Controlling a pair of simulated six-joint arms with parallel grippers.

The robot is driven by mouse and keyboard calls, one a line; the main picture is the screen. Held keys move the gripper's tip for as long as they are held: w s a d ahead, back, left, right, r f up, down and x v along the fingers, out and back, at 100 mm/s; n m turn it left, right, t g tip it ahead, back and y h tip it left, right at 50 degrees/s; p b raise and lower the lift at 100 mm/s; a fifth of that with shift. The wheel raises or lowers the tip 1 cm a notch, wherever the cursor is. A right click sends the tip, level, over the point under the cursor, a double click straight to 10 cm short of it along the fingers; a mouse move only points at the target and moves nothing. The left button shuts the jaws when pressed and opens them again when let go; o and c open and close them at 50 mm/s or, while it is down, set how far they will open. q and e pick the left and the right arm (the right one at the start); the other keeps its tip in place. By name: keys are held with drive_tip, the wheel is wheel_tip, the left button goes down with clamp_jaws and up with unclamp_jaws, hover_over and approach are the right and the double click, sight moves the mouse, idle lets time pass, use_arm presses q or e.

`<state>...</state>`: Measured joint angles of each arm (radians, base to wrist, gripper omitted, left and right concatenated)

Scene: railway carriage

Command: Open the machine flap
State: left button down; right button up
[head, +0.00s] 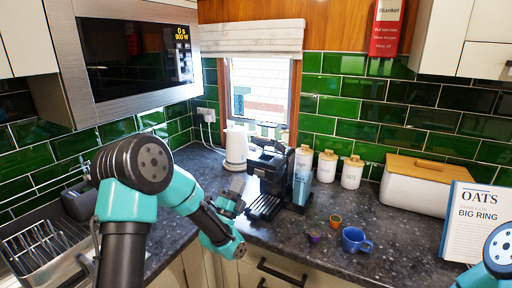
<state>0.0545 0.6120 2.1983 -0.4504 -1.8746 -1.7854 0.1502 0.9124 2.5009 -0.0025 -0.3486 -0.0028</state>
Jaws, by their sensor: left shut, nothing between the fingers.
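The machine is a black coffee maker (270,172) on the dark worktop, left of centre in front of the window. Its upper part looks like a black lid or flap with an uneven outline. I cannot tell how far it is open. My left gripper (235,194) is just left of the machine's lower front, shut and empty. I cannot tell whether it touches the machine. Only a joint of my right arm shows at the lower right; my right gripper is out of view.
A white kettle (235,148) stands behind my left gripper. White canisters (327,166) stand right of the machine. A blue mug (355,240), an orange cup (336,221) and a purple cup (314,238) sit in front. A bread bin (425,195) and an oats box (470,222) are right.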

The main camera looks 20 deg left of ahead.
sight(268, 144)
use_arm(q)
drive_tip(key=shift+s+a+r, duration=0.1)
drive_tip(key=shift+r, duration=0.15)
drive_tip(key=x, duration=1.4)
drive_tip(key=shift+r, duration=0.15)
drive_tip(key=shift+s, duration=0.15)
drive_tip(key=shift+r, duration=0.1)
